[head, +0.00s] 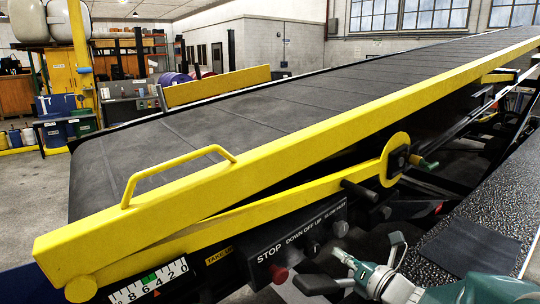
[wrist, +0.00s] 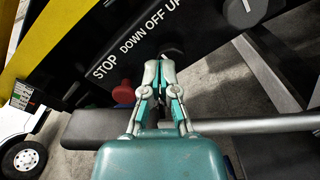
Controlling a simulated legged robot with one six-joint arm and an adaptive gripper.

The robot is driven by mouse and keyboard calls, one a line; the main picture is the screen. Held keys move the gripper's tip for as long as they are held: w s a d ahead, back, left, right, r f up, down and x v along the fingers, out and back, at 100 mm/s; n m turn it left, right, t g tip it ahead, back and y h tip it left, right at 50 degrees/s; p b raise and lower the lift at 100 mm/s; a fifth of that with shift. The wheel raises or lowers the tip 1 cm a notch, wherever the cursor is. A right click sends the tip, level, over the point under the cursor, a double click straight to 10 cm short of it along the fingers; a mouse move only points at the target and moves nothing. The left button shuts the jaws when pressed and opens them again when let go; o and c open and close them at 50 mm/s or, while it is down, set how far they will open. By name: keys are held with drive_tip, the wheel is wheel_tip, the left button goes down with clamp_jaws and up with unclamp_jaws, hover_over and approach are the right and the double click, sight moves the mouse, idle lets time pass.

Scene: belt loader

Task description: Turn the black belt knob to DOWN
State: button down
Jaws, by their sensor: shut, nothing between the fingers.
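The black belt knob (head: 313,247) is on the dark control panel, below the DOWN OFF UP lettering. In the wrist view the black knob (wrist: 172,54) shows just beyond my fingertips, which hide its lower part. I cannot tell which word it points to. My gripper (wrist: 160,66) is shut and empty, with its fingers pointing at the panel. In the head view my gripper (head: 340,256) is to the right of the black knob, with a small gap visible between them. Contact is not visible.
A red STOP knob (head: 279,273) is left of the black knob, and a grey speed knob (head: 340,229) is right of it. A yellow rail (head: 240,152) runs above the panel along the belt. A grey bar (wrist: 265,125) passes behind my gripper in the wrist view.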

sight(310, 248)
drive_tip(key=shift+f, duration=0.1)
drive_tip(key=shift+w+d+f, duration=0.2)
drive_tip(key=shift+d+f, duration=0.25)
drive_tip(key=shift+d, duration=0.1)
drive_tip(key=shift+w+d+f, duration=0.15)
drive_tip(key=shift+d+f, duration=0.3)
drive_tip(key=shift+d, duration=0.1)
drive_tip(key=shift+x, duration=3.45)
drive_tip(key=shift+s+a+f, duration=0.15)
drive_tip(key=shift+s, duration=0.05)
drive_tip(key=shift+s+a+r, duration=0.45)
drive_tip(key=shift+a+r, duration=0.05)
drive_tip(key=shift+a, duration=0.05)
drive_tip(key=shift+s+a, duration=0.25)
drive_tip(key=shift+a, duration=0.05)
drive_tip(key=shift+r, duration=0.1)
